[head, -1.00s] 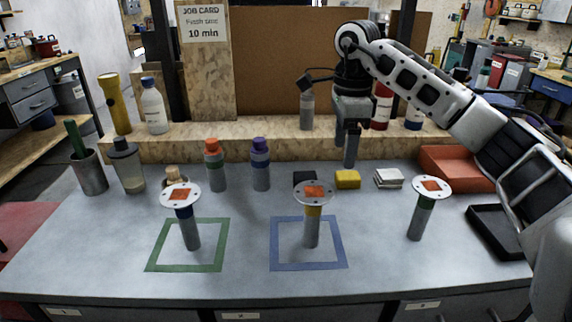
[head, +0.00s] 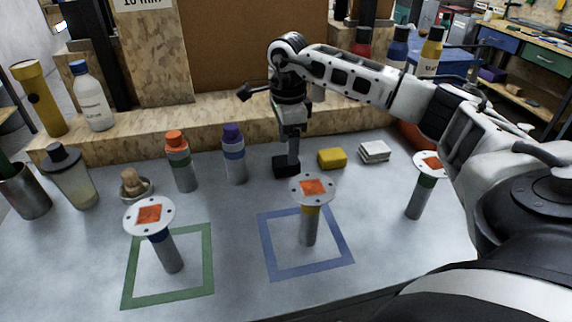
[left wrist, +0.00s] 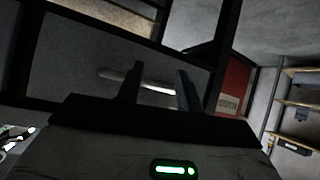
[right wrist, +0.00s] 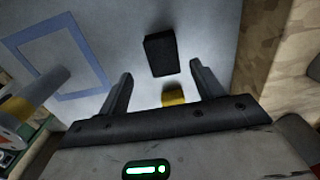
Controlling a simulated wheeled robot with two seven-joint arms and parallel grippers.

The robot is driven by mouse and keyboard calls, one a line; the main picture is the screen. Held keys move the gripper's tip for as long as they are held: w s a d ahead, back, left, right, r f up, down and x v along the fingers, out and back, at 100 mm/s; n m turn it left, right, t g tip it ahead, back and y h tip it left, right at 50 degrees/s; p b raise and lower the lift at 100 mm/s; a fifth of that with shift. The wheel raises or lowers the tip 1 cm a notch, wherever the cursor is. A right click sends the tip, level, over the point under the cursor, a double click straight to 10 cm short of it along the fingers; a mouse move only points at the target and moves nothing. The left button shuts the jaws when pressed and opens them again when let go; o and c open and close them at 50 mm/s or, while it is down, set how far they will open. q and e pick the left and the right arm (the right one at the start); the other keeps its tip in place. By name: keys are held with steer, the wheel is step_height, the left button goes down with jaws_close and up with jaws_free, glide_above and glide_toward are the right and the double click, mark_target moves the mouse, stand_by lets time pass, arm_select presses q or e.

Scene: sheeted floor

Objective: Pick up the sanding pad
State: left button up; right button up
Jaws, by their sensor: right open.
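The sanding pad seems to be the small black block (head: 285,167) on the grey bench, behind the blue square; it also shows in the right wrist view (right wrist: 160,52). My right gripper (head: 289,157) points down close to the block and partly covers it in the head view. In the right wrist view my right gripper (right wrist: 160,72) is open and empty, with the block lying beyond and between its fingertips. Whether they touch it cannot be told. My left gripper (left wrist: 160,70) shows only in the left wrist view, fingers apart, with nothing clearly between them.
A yellow block (head: 332,158) and a white stack (head: 374,151) lie right of the black block. Disc-topped stands (head: 312,187), (head: 150,217), (head: 432,164) rise in front and right. Orange-capped (head: 181,160) and purple-capped (head: 234,154) bottles stand left. A wooden ledge (head: 205,118) runs behind.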

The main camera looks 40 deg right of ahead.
mark_target(286, 165)
steer(key=f, duration=0.5)
steer(key=shift+w+d+f+p, duration=0.2)
steer(key=shift+f+p, duration=0.1)
steer(key=shift+p, duration=0.05)
steer(key=c, duration=1.1)
